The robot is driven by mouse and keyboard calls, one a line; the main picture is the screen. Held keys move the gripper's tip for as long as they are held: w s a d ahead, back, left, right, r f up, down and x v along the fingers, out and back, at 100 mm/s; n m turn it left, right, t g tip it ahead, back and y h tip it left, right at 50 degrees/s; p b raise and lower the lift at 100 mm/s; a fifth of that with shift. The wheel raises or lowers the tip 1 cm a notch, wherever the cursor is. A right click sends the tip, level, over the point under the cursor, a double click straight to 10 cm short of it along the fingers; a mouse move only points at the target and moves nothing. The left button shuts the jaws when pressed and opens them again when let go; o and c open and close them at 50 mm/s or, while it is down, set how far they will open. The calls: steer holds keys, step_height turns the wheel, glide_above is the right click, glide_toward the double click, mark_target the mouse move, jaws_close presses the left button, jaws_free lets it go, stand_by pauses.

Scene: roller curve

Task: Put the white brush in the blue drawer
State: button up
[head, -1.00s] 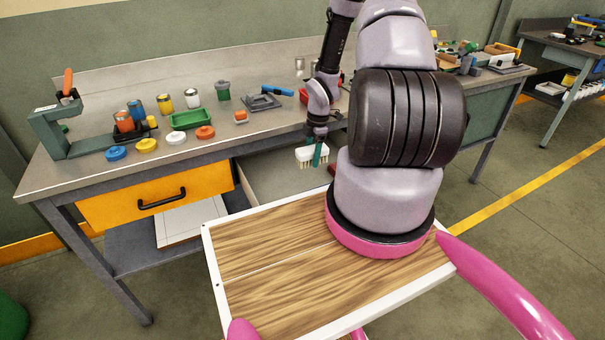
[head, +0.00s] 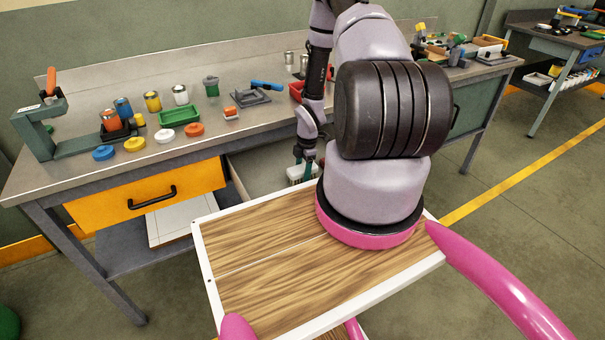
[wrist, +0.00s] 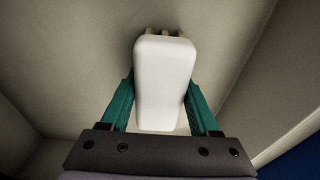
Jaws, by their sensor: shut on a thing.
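The white brush (head: 296,173) is held bristles down by my gripper (head: 307,168), low inside an open drawer (head: 258,173). In the wrist view the white brush (wrist: 163,80) lies between the two green fingers of my gripper (wrist: 162,100), which are shut on it. The grey-beige drawer interior (wrist: 75,50) surrounds it, and a blue patch (wrist: 295,160) shows at the lower right corner. Whether the bristles touch the drawer floor I cannot tell. My arm and tray hide the drawer's front in the head view.
A closed orange drawer (head: 150,195) is left of the open one. Colored lids, cans (head: 152,101), a green tray (head: 179,116) and a red container (head: 297,91) stand on the workbench (head: 60,160) above. My wooden tray lies in front.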

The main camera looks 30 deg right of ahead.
steer(key=o, duration=1.4)
steer(key=shift+f, duration=0.1)
steer(key=shift+o, duration=0.2)
